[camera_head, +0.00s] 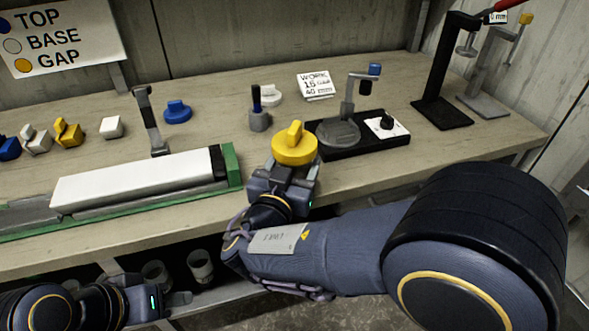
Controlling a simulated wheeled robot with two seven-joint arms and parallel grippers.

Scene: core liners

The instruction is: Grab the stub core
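No piece is plainly marked as the stub core, and I cannot tell which it is. A long white core piece (140,180) lies in a green-edged tray (233,165) on the bench. Two short grey cylinders (200,266) (157,273) stand below the bench top, behind my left gripper. My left gripper (178,303) is low at the bottom left, below the bench edge, with nothing visible in it; its finger gap is unclear. My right gripper (290,172) is at the bench's front edge, its fingers around a yellow cap (294,145) with a raised ridge.
Blue, white and yellow caps (68,132) stand at the back left, with a blue cap (177,111) nearer the middle. A black base (350,143) with a round grey plate is right of the yellow cap. A black stand (442,112) stands far right.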

